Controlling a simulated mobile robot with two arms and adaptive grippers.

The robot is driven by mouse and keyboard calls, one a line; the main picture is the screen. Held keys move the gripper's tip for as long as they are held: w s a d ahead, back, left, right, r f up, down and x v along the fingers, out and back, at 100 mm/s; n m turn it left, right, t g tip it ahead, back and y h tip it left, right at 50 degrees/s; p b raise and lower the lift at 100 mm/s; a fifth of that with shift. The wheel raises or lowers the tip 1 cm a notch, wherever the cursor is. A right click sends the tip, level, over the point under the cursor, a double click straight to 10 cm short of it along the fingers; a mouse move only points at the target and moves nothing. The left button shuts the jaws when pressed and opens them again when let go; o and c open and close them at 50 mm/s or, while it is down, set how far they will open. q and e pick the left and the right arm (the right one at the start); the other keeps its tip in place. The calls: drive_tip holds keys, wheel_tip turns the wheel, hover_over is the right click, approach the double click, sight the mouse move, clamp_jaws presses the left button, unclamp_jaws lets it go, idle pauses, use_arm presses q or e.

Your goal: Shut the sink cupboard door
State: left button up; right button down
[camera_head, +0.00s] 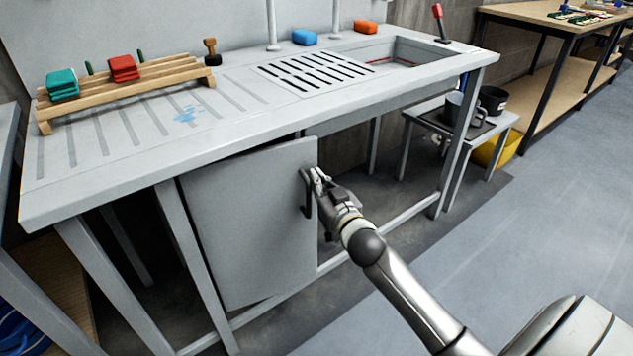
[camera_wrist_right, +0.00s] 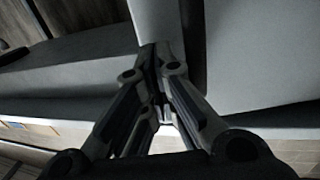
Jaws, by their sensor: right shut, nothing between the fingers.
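The grey sink cupboard door (camera_head: 245,225) hangs under the left part of the sink bench and stands somewhat ajar, its right edge away from the frame. A dark upright handle (camera_head: 306,195) is near its right edge. My right gripper (camera_head: 316,178) is shut and empty at the handle, by the door's right edge; I cannot tell whether it touches. In the right wrist view my shut fingers (camera_wrist_right: 160,60) point at a pale panel edge, and their tips are hard to make out in the shadow. My left gripper is not in view.
The sink bench top (camera_head: 230,135) holds a wooden rack (camera_head: 130,92) with folded cloths, a blue sponge (camera_head: 305,37) and an orange sponge (camera_head: 366,27). A small side table (camera_head: 408,115) with mugs stands at right. Bench legs flank the door; the floor (camera_head: 500,235) at right is clear.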

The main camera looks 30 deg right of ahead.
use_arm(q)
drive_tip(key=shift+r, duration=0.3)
use_arm(e)
drive_tip(key=shift+w+d, duration=0.1)
drive_tip(key=shift+w, duration=0.4)
drive_tip(key=w, duration=0.2)
drive_tip(key=w+n+y, duration=0.1)
drive_tip(key=w, duration=0.1)
drive_tip(key=w+d+y+p, duration=0.1)
drive_tip(key=w, duration=0.1)
drive_tip(key=shift+w, duration=0.45)
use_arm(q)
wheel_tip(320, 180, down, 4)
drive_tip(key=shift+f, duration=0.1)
use_arm(e)
drive_tip(key=shift+d+r, duration=0.1)
drive_tip(key=shift+r, duration=0.25)
